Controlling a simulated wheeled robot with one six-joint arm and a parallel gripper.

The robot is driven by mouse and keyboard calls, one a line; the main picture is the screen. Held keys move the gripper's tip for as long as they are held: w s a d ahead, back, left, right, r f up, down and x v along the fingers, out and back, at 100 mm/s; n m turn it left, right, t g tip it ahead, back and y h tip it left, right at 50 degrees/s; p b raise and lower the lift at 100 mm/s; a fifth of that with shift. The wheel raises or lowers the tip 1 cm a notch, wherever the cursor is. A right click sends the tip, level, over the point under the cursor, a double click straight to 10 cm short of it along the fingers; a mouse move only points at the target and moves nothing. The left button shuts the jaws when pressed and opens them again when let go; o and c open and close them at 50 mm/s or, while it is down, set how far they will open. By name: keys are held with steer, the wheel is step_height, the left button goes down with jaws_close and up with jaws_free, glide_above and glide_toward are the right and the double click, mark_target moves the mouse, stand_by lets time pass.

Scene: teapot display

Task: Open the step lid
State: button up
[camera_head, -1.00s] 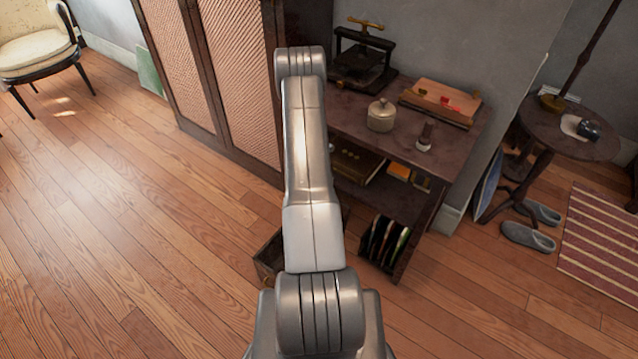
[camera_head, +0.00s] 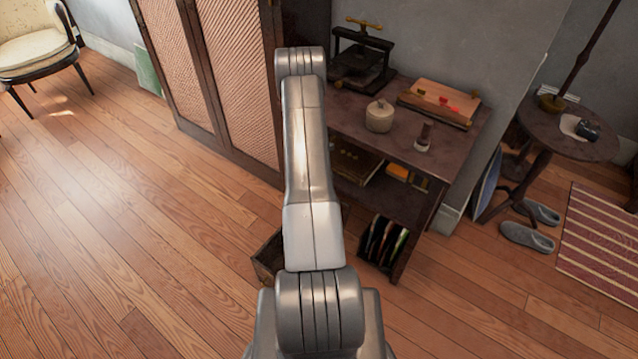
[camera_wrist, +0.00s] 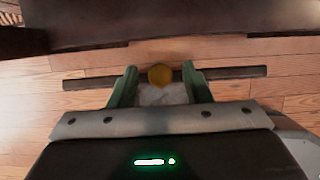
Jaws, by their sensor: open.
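In the wrist view a round brass knob (camera_wrist: 160,76) shows between the fingertips of my gripper (camera_wrist: 160,84). The green fingers are spread, one on each side of it, and I cannot tell whether they touch it. A thin dark bar (camera_wrist: 235,75) runs across behind the fingers, with floorboards on both sides of it. A pale mottled patch shows between the fingers below the knob. In the head view a low wooden box (camera_head: 267,258) stands on the floor, partly hidden by my arm. My gripper is hidden there. I cannot tell for certain which part is the step lid.
A dark shelf table (camera_head: 455,140) bears a lidded pot (camera_head: 379,116), a press (camera_head: 362,55) and a wooden slant board (camera_head: 440,97). A tall cabinet (camera_head: 240,75) stands left of it. A round table (camera_head: 570,135) and slippers (camera_head: 527,238) are at right. The floor at left is clear.

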steer(key=v, duration=0.4)
steer(key=shift+r+p, duration=0.35)
steer(key=s+a+b, duration=0.7)
steer(key=s, duration=0.3)
steer(key=shift+r+b, duration=0.15)
steer(key=shift+b, duration=0.25)
steer(key=w+d+f+p, duration=0.1)
steer(key=w+d+p, duration=0.1)
steer(key=w, duration=0.1)
steer(key=w+d+f+p, duration=0.1)
steer(key=w+d+p, duration=0.1)
steer(key=w+d, duration=0.1)
steer(key=w+d+f+p, duration=0.1)
steer(key=w+d+p, duration=0.1)
steer(key=w+p, duration=0.1)
steer(key=shift+w+d+f, duration=0.1)
steer(key=shift+w, duration=0.3)
steer(key=shift+w+d+f, duration=0.15)
steer(key=shift+w, duration=0.2)
steer(key=shift+w+d+f, duration=0.1)
steer(key=shift+w+f, duration=0.1)
steer(key=shift+f, duration=0.5)
